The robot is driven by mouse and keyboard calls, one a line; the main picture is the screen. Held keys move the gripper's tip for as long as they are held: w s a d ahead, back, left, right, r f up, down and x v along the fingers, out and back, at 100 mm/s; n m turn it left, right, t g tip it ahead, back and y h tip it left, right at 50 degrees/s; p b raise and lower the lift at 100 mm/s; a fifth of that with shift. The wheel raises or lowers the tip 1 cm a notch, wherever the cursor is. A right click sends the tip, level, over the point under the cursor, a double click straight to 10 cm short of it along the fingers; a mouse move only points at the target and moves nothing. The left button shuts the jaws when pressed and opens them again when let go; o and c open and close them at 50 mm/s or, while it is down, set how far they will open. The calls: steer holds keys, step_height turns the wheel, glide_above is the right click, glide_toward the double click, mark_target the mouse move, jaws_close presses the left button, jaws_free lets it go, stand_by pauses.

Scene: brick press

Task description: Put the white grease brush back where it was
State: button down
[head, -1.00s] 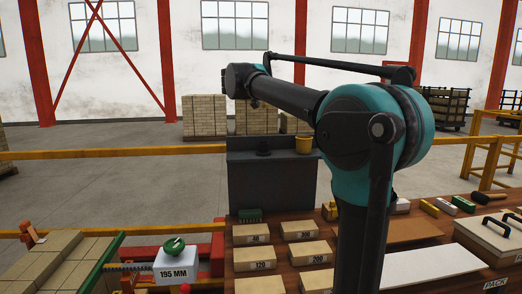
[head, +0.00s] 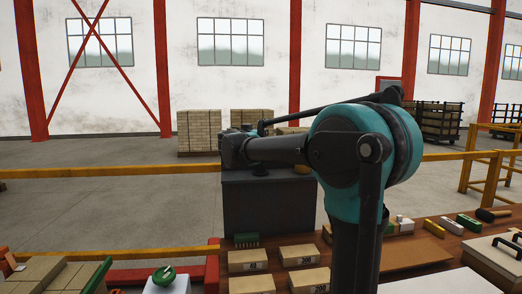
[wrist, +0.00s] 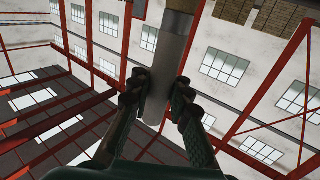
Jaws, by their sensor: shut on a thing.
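In the wrist view my gripper (wrist: 162,95) is shut on a pale grey-white shaft with a tan-brown end (wrist: 178,25); it looks like the white grease brush (wrist: 166,62). The shaft runs between both fingers and out toward the top of the picture. In the head view the far end of my arm is at the left, in front of the top of a dark grey cabinet (head: 268,205). My fingers and the held brush cannot be made out there. Which spot the brush came from cannot be told.
A yellow rail (head: 120,172) runs behind.

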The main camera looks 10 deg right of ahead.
steer(key=shift+f, duration=3.15)
steer(key=shift+f, duration=0.1)
steer(key=c, duration=1.4)
jaws_free()
steer(key=shift+s+a, duration=0.1)
steer(key=v, duration=1.1)
steer(key=shift+s+a, duration=0.1)
steer(key=shift+s, duration=0.3)
